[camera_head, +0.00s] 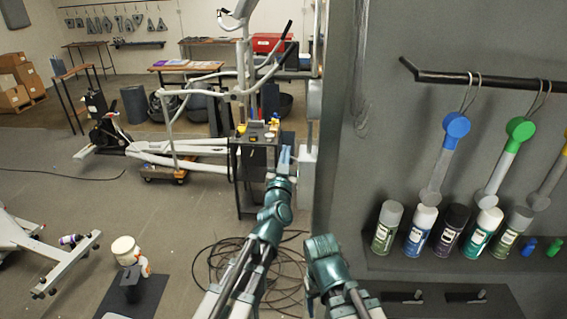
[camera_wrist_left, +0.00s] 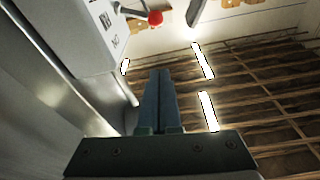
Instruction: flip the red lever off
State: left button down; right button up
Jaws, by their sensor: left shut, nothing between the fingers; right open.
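The red lever shows in the left wrist view as a round red knob (camera_wrist_left: 155,18) on a thin metal rod. The rod sticks out from the side of a light grey box (camera_wrist_left: 72,35) with printed labels. My left gripper (camera_wrist_left: 158,75) is shut and empty, its fingertips below the knob in the picture and apart from it. In the head view my left gripper (camera_head: 286,150) is beside the grey wall, near a narrow light box (camera_head: 307,165). I cannot make out the lever in the head view. My right arm's teal joint shows there, but its fingers are hidden.
A large grey panel (camera_head: 345,130) stands close on the right, with a shelf of spray cans (camera_head: 387,228) and hanging tools (camera_head: 445,150). An elliptical machine (camera_head: 180,150) and a small dark cart (camera_head: 255,150) stand left of my left gripper. Cables (camera_head: 225,260) lie on the floor.

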pick_arm(q)
jog(key=shift+w+a+f+b, duration=0.15)
jog(key=shift+w+f+b, duration=0.7)
jog(key=shift+w+b, duration=0.1)
jog(key=shift+w+a+f+b, duration=0.1)
jog(key=shift+w+f+b, duration=0.7)
jog(key=shift+w, duration=0.15)
jog(key=shift+a+f+n+y+b, duration=0.2)
jog(key=shift+n+y+b, duration=0.1)
jog(key=shift+n, duration=0.35)
jog(key=shift+a+f+n+y+b, duration=0.1)
jog(key=shift+f+n+y+b, duration=0.15)
jog(key=shift+n, duration=0.4)
jog(key=n, duration=0.2)
jog(key=f+n+y+b, duration=0.1)
jog(key=n, duration=0.1)
jog(key=a+f+n, duration=0.1)
jog(key=n, duration=0.1)
jog(key=shift+f+n+g+y+b, duration=0.15)
jog(key=shift+n+g+y+b, duration=0.15)
jog(key=shift+n+y, duration=0.1)
